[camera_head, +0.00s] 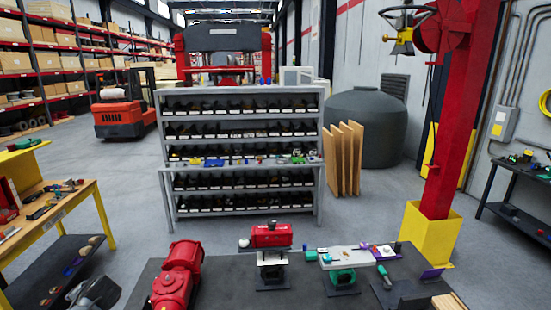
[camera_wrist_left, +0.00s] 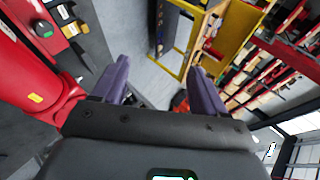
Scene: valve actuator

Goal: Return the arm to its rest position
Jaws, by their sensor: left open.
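My left gripper (camera_wrist_left: 160,78) shows in the left wrist view with its two purple fingers spread apart. Nothing is between them; the grey floor shows through the gap. In the head view, a grey shape (camera_head: 95,293) at the lower left edge looks like part of my left arm; its fingers cannot be made out there. A large red actuator (camera_head: 178,275) stands at the left of the dark workbench (camera_head: 225,298). A smaller red actuator (camera_head: 271,235) sits on a stand right of it. My right gripper cannot be made out.
A yellow-framed table (camera_head: 75,200) with tools stands at the left. A grey shelf rack (camera_head: 240,99) is behind the bench. A red column with a yellow base (camera_head: 427,235) rises at the right. A green valve part (camera_head: 342,277) is on the bench. Open floor lies left of the rack.

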